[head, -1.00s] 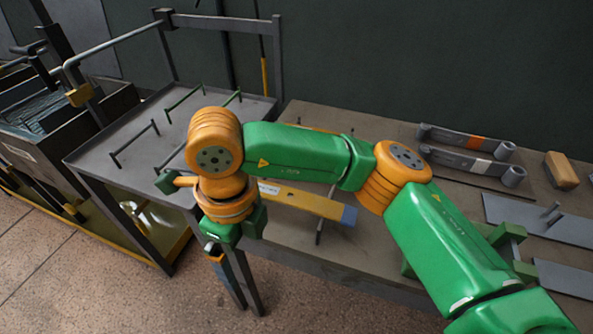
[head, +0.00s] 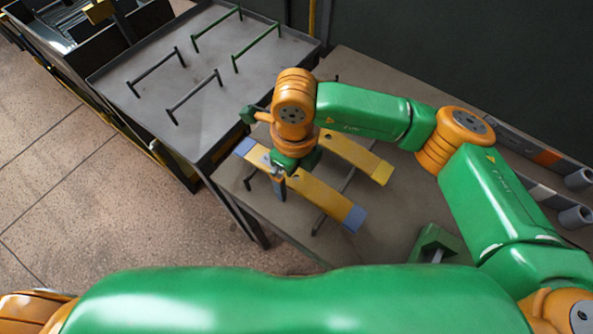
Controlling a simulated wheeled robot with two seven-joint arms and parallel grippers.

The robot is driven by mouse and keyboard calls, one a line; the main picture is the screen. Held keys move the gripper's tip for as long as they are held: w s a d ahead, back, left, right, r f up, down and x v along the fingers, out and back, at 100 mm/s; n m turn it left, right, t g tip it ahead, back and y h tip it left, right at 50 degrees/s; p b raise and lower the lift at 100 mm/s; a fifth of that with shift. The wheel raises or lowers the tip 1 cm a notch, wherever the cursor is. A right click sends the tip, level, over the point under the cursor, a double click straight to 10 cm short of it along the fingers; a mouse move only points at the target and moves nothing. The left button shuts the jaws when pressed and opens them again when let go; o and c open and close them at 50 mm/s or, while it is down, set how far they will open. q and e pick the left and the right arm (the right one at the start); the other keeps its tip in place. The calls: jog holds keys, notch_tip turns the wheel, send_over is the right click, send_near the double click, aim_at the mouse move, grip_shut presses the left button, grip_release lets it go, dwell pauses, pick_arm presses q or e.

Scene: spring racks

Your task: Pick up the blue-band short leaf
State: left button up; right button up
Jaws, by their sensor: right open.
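The blue-band short leaf (head: 318,199) is a flat yellow bar with blue ends, lying slantwise across dark supports on the table. My right gripper (head: 279,187) points down at the leaf's left half, and its hand covers part of the leaf. It is open; one finger shows against the leaf's near edge, and the other finger is hidden. I cannot tell whether the fingers touch the leaf. My left gripper is not in view.
A second yellow leaf (head: 352,155) lies just behind, roughly parallel. A grey rack table (head: 205,95) with several dark and green bars stands at upper left. Grey rolled-end leaves (head: 560,158) lie at right. Bare tabletop (head: 385,215) shows right of the blue-band leaf.

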jog(key=shift+w+d+f, duration=0.15)
jog(key=shift+w+f, duration=0.05)
grip_shut()
jog(key=shift+r, duration=0.1)
